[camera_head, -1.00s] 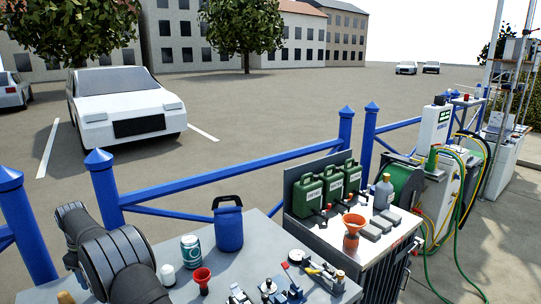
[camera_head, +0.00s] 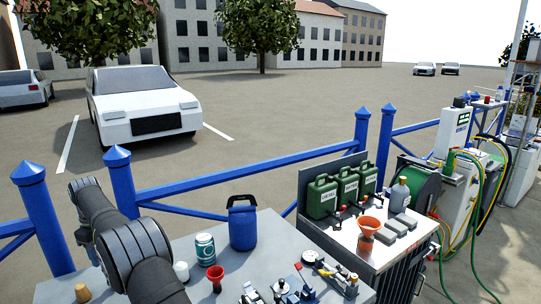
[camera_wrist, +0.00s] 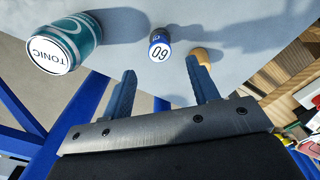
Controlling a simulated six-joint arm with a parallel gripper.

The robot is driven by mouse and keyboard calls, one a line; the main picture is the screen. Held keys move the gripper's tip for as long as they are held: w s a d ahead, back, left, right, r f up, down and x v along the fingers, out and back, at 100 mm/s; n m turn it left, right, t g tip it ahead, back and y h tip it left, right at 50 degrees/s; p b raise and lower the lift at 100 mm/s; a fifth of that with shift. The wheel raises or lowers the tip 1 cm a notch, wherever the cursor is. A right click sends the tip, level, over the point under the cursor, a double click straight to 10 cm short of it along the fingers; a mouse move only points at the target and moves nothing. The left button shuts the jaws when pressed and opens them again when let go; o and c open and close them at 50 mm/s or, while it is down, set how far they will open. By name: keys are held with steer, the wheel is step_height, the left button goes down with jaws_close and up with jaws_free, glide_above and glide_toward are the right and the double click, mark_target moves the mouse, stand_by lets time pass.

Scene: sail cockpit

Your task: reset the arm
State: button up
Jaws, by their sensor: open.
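My gripper (camera_wrist: 161,66) is open in the wrist view, with two blue fingers apart and nothing between them. It is above the grey table top (camera_wrist: 160,85). A tan cork-like piece (camera_wrist: 203,56) is by the right fingertip. In the head view my arm crosses the lower left, and the gripper itself is hidden or out of frame.
On the table in the head view stand a teal can (camera_head: 205,249), a blue jug (camera_head: 242,225), a red funnel-like cup (camera_head: 215,277) and a white cup (camera_head: 181,271). Blue railing (camera_head: 240,178) runs behind. A cart with green canisters (camera_head: 322,197) stands to the right.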

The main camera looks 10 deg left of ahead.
step_height(320, 180, up, 2)
steer(key=shift+r, duration=0.1)
step_height(320, 180, down, 12)
steer(key=shift+r, duration=0.15)
step_height(320, 180, up, 4)
steer(key=shift+f, duration=0.15)
steer(key=w+d+r, duration=0.5)
steer(key=d+r, duration=0.2)
steer(key=d, duration=0.3)
steer(key=w+d+r, duration=0.1)
steer(key=d, duration=1.6)
steer(key=s+d+f, duration=0.1)
steer(key=s+d, duration=0.3)
steer(key=d, duration=0.6)
steer(key=s+d, duration=0.4)
steer(key=d, duration=0.6)
steer(key=shift+w+a+f, duration=0.1)
steer(key=shift+a+f, duration=0.55)
steer(key=shift+a, duration=0.35)
steer(key=shift+a+f, duration=0.6)
steer(key=shift+a, duration=0.35)
